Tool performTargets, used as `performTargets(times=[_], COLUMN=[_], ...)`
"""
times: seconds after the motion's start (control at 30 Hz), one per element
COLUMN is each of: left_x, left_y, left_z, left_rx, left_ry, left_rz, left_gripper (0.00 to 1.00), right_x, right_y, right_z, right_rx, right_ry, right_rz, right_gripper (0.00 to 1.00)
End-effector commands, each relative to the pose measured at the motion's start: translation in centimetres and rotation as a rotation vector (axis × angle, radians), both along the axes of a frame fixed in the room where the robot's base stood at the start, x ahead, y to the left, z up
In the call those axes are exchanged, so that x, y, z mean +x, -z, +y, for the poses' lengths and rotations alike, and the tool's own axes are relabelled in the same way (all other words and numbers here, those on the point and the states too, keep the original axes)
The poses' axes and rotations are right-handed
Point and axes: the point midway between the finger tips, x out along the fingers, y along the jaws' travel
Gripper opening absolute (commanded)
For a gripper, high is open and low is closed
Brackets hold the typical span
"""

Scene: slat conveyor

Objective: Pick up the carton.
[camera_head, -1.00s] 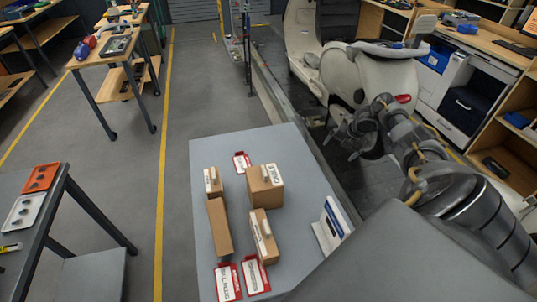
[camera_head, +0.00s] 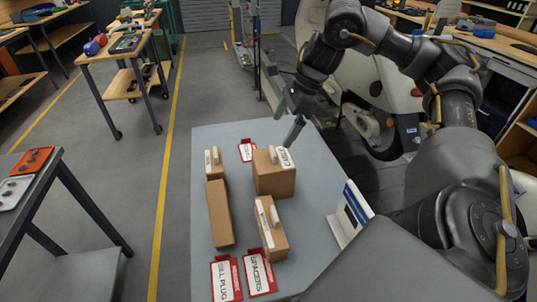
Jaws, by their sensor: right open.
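Several brown cartons stand on a grey table. A cube-like carton (camera_head: 275,181) with a white label and a pale strip on top is at the back right of the group. A small carton (camera_head: 213,165) is at the back left, a long plain carton (camera_head: 220,213) at the front left, and a carton with a white label (camera_head: 270,228) at the front right. My right gripper (camera_head: 289,118) is open and empty, its fingers pointing down above the table's far part, just beyond and above the cube-like carton. I cannot tell the exact gap. My left gripper is not in view.
Red-edged cards, one reading SILL PLUG (camera_head: 226,281) and one reading SPACERS (camera_head: 259,273), lie at the table's (camera_head: 313,185) front; another card (camera_head: 247,150) lies at the back. A white-and-blue stand (camera_head: 349,215) is at the right edge. A side bench (camera_head: 62,160) stands left.

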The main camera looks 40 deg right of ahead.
Motion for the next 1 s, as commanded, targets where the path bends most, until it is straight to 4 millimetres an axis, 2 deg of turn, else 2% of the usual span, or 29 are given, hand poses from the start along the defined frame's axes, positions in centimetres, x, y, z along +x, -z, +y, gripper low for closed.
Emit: performTargets(times=[0.1,0.2,0.27,0.6,0.87,1.0], left_x=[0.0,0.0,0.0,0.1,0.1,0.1], left_y=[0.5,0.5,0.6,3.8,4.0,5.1], left_z=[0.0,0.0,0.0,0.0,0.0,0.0], left_rx=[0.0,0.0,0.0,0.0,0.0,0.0], left_ry=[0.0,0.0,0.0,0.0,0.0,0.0], left_rz=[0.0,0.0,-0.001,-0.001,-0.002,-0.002], left_gripper=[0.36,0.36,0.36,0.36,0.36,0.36], right_x=[-1.4,-1.7,-1.7,-0.8,-0.6,-0.4], right_y=[0.6,0.7,0.9,5.5,6.0,7.7], right_z=[0.4,0.4,0.5,2.0,2.4,3.0], right_rx=[-0.015,-0.018,-0.018,-0.017,-0.017,-0.017], right_ry=[-0.051,-0.062,-0.062,-0.062,-0.06,-0.061], right_rz=[0.014,0.019,0.02,0.022,0.018,0.023], right_gripper=[1.0,1.0,1.0,1.0,1.0,1.0])
